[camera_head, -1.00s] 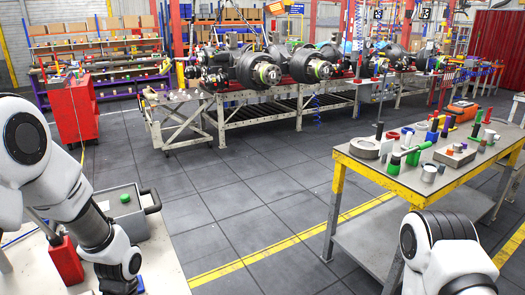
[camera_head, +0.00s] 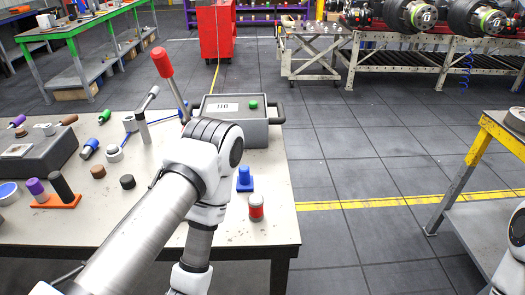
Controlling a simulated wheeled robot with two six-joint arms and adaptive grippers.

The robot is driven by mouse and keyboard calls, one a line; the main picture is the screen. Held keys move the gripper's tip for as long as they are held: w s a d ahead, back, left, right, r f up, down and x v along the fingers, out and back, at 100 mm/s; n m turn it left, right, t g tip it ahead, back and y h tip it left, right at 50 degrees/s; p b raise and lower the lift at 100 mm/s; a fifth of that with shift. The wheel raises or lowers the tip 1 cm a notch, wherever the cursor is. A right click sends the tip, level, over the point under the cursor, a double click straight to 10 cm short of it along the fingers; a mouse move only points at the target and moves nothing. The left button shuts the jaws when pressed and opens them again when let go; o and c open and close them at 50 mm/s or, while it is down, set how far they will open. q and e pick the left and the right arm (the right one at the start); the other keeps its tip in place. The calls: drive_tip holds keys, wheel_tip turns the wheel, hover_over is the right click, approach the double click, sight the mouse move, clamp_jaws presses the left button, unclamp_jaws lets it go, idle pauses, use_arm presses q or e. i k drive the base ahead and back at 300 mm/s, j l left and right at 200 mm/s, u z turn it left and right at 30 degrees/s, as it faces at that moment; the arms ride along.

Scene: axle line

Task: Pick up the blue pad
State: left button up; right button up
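A small blue piece (camera_head: 245,181) with a flat square base and a narrower upright top stands on the pale table (camera_head: 265,222), just right of my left arm. I cannot tell for sure that it is the blue pad. My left arm crosses the table from the lower left, bends at the elbow and runs down out of the picture; its gripper is not seen. Only a bit of my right arm shows at the right edge, without its gripper.
Behind the blue piece is a grey box (camera_head: 259,132) with a green knob. A red-and-grey cylinder (camera_head: 256,207) stands nearer the front edge. A red-handled lever (camera_head: 162,62) rises behind my arm. Several small parts crowd the table's left side; floor lies open to the right.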

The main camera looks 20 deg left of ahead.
sight(244, 182)
drive_tip(key=u, duration=0.85)
